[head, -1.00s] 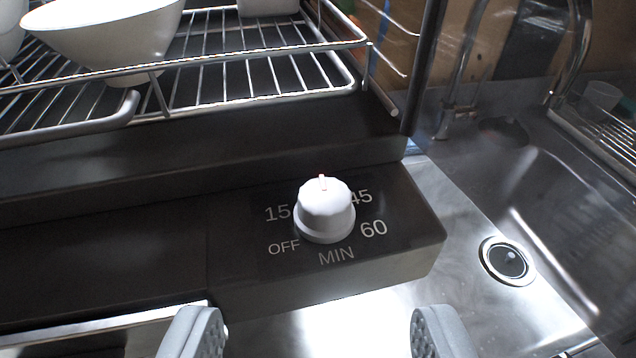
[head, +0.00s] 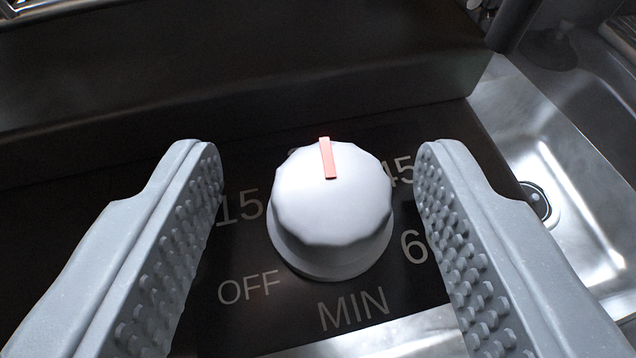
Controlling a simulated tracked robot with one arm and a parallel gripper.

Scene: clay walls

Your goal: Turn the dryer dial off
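The dryer dial (head: 330,215) is a white faceted knob on a dark panel, in the middle of the head view. Its red mark (head: 327,158) points up, away from me, between the labels 15 and 45. The OFF label (head: 249,287) is at the dial's lower left, and MIN is below it. My gripper (head: 318,165) is open, with one grey studded finger on each side of the dial. A gap shows between each finger and the dial. The right finger partly hides the 60, and the left finger is close to the 15.
The dark dryer body (head: 240,75) rises as a step behind the panel. A metal sink (head: 590,130) with a drain (head: 536,203) lies to the right. Bits of the wire rack show at the top left edge.

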